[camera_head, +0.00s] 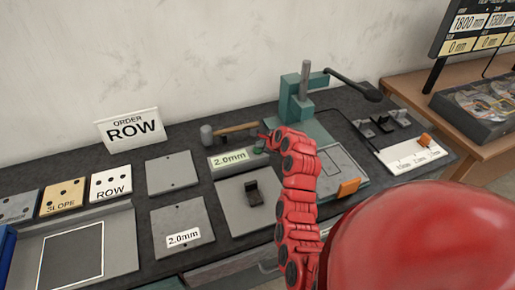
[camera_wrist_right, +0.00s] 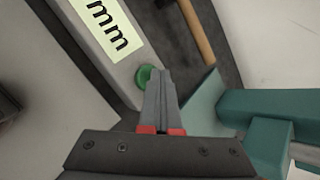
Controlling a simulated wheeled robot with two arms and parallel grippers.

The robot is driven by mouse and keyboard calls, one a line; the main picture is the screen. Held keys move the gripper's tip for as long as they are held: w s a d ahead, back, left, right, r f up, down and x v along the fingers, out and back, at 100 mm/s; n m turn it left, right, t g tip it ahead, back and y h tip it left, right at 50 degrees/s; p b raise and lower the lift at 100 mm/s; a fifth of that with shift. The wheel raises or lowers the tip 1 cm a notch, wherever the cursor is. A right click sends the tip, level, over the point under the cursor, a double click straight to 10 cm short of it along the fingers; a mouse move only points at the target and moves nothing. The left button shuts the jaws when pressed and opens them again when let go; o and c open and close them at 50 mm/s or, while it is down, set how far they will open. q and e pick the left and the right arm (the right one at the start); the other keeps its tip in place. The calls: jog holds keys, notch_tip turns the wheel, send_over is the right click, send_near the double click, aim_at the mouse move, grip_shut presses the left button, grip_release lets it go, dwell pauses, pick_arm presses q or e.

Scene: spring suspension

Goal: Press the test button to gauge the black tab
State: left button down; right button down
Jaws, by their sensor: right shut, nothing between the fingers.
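The gauge box (camera_head: 222,168) has a lit display reading 2.0mm, and a green test button (camera_head: 259,147) at its right end. The button shows clearly in the wrist view (camera_wrist_right: 146,77). My right gripper (camera_head: 264,138) is shut and empty, pointing down at the button. In the wrist view its fingertips (camera_wrist_right: 160,76) overlap the button's right edge; I cannot tell whether they touch it. The black tab (camera_head: 253,194) stands on a grey plate (camera_head: 232,216) in front of the gauge box. My left gripper is not in view.
A hammer (camera_head: 234,131) lies behind the gauge box. A teal press (camera_head: 292,104) stands behind my right arm. Grey plates (camera_head: 171,173), one labelled 2.0mm (camera_head: 181,245), lie to the left. An ORDER ROW sign (camera_head: 128,130) stands at the back.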

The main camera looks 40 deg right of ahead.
aim_at(260, 150)
jog(key=shift+r, duration=0.6)
jog(key=shift+r+p, duration=0.1)
jog(key=shift+p, duration=0.25)
jog(key=shift+r+p, duration=1.35)
jog(key=shift+r, duration=1.05)
jog(key=shift+w+f, duration=0.1)
